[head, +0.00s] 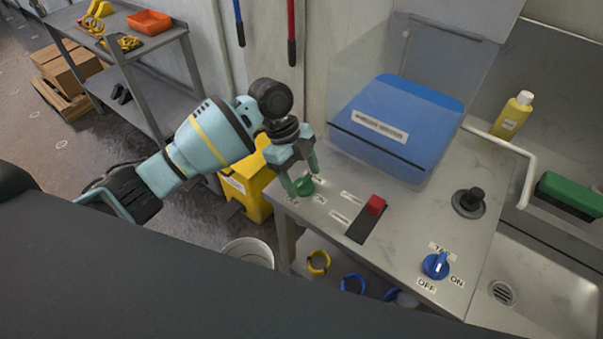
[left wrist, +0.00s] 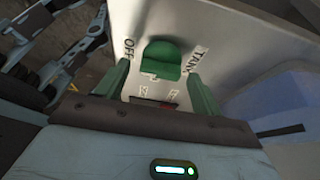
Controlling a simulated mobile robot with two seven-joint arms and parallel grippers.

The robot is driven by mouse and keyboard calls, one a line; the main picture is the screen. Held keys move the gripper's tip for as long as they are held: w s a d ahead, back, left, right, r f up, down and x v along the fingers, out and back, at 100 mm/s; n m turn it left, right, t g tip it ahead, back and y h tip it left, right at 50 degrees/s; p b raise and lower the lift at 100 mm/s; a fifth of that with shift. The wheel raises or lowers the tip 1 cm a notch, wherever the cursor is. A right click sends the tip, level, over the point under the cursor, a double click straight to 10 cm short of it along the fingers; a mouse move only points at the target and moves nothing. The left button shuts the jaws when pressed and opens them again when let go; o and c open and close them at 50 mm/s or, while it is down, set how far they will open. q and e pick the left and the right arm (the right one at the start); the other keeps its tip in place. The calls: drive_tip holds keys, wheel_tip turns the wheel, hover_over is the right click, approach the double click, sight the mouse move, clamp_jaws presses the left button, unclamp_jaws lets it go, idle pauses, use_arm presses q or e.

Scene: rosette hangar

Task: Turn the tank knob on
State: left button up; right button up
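The green tank knob (head: 305,188) sits at the left corner of the metal counter, partly hidden by my left gripper. In the left wrist view the green knob (left wrist: 162,58) lies between an OFF label (left wrist: 129,48) and a TANK label (left wrist: 195,60). My left gripper (head: 302,178) points down at the knob. Its green fingers (left wrist: 160,92) are apart, one on each side of the knob, with visible gaps and no clear contact. My right gripper is not in view.
A blue knob (head: 436,265) with OFF and ON labels, a red switch (head: 375,205) and a black joystick (head: 469,200) share the counter. A clear cover over a blue panel (head: 400,120) rises behind.

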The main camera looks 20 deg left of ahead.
use_arm(q)
drive_tip(key=c, duration=1)
drive_tip(key=shift+o, duration=0.2)
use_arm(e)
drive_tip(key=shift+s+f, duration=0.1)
